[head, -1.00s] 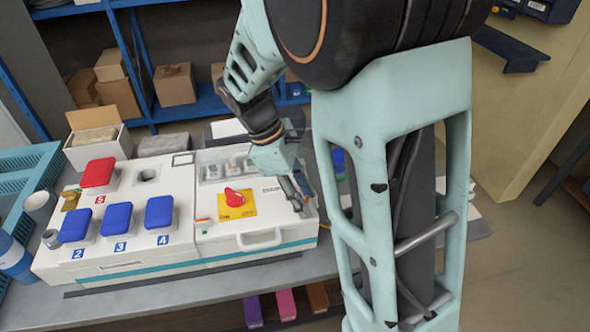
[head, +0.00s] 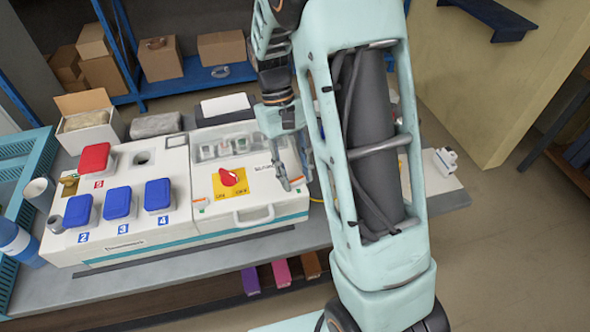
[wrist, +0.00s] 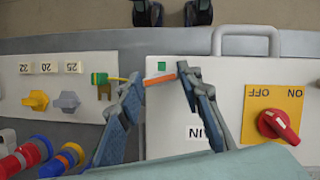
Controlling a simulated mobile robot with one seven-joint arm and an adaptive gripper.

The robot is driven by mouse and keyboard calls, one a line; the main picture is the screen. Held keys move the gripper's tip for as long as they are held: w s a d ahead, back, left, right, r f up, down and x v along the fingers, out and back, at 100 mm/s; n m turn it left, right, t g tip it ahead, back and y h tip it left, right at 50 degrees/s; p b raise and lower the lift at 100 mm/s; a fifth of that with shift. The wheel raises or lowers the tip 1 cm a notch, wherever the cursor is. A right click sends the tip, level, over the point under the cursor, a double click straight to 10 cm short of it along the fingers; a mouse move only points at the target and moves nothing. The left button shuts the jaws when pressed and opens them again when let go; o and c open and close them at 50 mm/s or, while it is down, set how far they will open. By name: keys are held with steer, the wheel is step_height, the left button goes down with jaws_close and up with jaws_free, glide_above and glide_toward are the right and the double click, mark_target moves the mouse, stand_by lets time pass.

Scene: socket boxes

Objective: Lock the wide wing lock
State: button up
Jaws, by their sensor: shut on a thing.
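The white socket box (head: 215,228) stands on the table. At the front right of its lidded part, my gripper (head: 290,184) points down, with its fingertips at the panel. I take this orange bar for the wing lock. A small green square (wrist: 161,65) shows beside it on the panel. A similar orange piece (head: 201,204) sits at the panel's front left.
A red rotary switch (wrist: 274,124) on a yellow plate and a grey handle (wrist: 245,32) are beside my gripper.

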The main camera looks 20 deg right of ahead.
steer(key=shift+w+d+m+y, duration=0.1)
steer(key=shift+m+y, duration=0.5)
steer(key=shift+m, duration=0.7)
steer(key=o, duration=1.2)
steer(key=shift+c, duration=0.2)
steer(key=shift+r, duration=0.1)
steer(key=v, duration=1.2)
